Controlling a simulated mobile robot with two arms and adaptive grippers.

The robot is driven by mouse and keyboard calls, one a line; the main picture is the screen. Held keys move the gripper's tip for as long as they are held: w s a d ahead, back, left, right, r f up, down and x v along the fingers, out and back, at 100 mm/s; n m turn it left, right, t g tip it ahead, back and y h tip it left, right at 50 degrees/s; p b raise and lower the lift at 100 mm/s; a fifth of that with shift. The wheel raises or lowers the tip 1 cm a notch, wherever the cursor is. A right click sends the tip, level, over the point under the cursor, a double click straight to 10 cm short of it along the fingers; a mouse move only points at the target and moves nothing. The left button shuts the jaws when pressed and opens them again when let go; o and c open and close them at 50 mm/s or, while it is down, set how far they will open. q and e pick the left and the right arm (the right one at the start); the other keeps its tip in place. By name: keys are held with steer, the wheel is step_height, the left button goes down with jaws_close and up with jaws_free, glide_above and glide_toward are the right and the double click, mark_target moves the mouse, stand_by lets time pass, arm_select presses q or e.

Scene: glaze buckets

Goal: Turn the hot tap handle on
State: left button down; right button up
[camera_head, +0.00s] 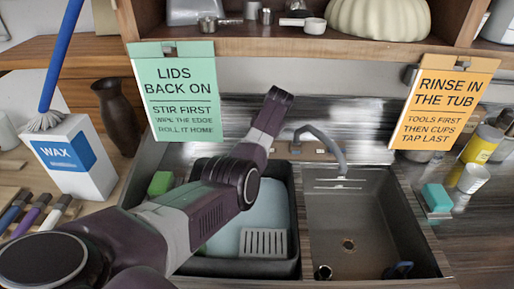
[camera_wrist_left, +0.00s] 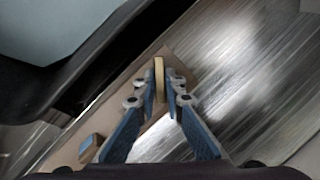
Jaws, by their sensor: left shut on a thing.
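The grey tap spout (camera_head: 325,143) arches over the sink from a tan base plate (camera_head: 312,155) at the back. My left arm reaches over the tub to the left end of this plate, and its gripper is hidden in the head view. In the left wrist view my left gripper (camera_wrist_left: 164,84) is shut on a thin, upright yellowish tap handle (camera_wrist_left: 159,70). The plate also shows below the fingers. A small blue and brown piece (camera_wrist_left: 90,144) shows at the plate's other end. I cannot read any hot mark. My right gripper is not in view.
A green sign (camera_head: 176,92) and an orange sign (camera_head: 443,103) hang from the shelf above. A wax box (camera_head: 80,160) stands left.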

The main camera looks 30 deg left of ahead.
arm_select(q)
steer(key=n+h+p, duration=0.1)
steer(key=n+h, duration=0.1)
steer(key=n, duration=0.2)
steer(key=shift+a, duration=0.15)
stand_by(0.4)
steer(key=c, duration=2)
jaws_free()
steer(key=shift+v, duration=3.8)
steer(key=shift+s, duration=0.15)
